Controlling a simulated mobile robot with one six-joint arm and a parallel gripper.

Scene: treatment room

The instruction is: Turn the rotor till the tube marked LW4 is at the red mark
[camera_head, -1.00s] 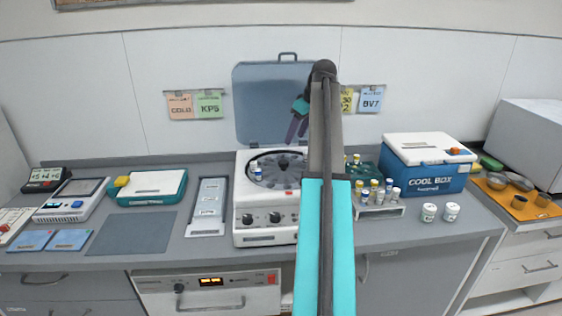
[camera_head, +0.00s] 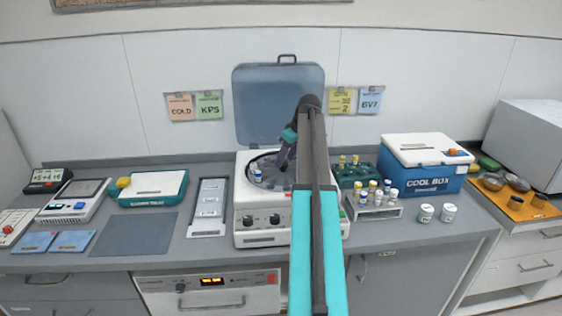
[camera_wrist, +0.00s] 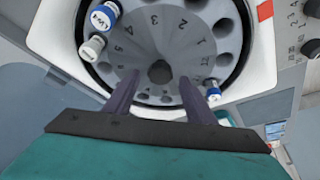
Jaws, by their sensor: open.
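The grey rotor (camera_wrist: 140,45) sits in the open white centrifuge (camera_head: 243,215). It has numbered holes around a dark hub. In the wrist view, a blue-capped tube (camera_wrist: 104,16) at upper left has turned lettering that may read LW4. A white-capped tube (camera_wrist: 91,48) stands beside it, and another blue-capped tube (camera_wrist: 212,90) is at the right. The red mark (camera_wrist: 265,10) is on the white rim at upper right, away from these tubes. My gripper (camera_wrist: 158,78) is open above the rotor, its fingers either side of the hub. In the head view my gripper (camera_head: 284,150) partly hides the rotor.
The raised lid (camera_head: 278,90) stands behind the rotor. A tube rack (camera_head: 375,209) and a cool box (camera_head: 425,165) are to the right. A tray of labels (camera_head: 209,205) lies to the left. The grey counter in front of the tray is narrow.

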